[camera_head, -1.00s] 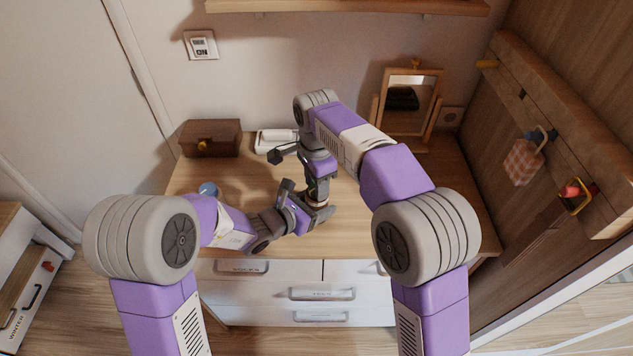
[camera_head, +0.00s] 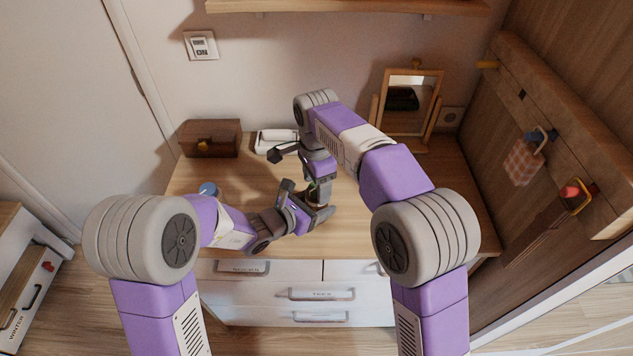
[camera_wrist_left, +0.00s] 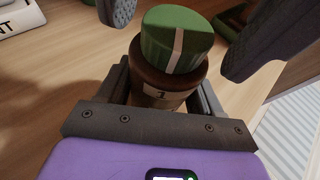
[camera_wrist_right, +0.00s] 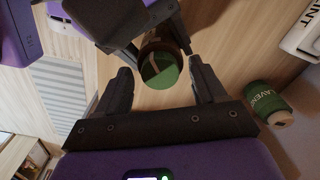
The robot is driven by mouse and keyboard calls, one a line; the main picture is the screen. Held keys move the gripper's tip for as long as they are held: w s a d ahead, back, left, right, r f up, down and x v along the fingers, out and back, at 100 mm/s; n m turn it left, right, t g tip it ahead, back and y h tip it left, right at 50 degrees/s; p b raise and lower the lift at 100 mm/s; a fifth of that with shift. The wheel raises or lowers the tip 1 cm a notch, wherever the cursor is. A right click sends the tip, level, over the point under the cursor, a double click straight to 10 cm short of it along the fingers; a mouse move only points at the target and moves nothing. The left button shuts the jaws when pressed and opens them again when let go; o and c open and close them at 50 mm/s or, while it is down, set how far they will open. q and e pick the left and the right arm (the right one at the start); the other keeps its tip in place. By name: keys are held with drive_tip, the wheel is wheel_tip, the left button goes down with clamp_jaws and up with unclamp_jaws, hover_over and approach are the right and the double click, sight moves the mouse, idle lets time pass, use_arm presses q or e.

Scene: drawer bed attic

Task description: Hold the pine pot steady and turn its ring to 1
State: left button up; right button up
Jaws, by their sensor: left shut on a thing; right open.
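The pine pot stands upright on the dresser top, mostly hidden by my grippers in the head view. In the left wrist view it has a green top (camera_wrist_left: 175,42) with a white line and a brown band (camera_wrist_left: 165,82) with a pale label reading 1. The line's lower end points close to the 1, slightly right of it. My left gripper (camera_head: 311,205) is shut on the pot's body below the band. My right gripper (camera_wrist_right: 162,68) is open above the pot; its fingers are on either side of the green top, apart from it in the left wrist view.
A brown box (camera_head: 210,138) and a mirror (camera_head: 408,100) stand at the back. The dresser top (camera_head: 395,205) is clear to the right.

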wheel_tip(320, 180, up, 12)
idle(0.6)
use_arm(q)
drive_tip(key=o, duration=1.2)
drive_tip(key=shift+a, duration=0.1)
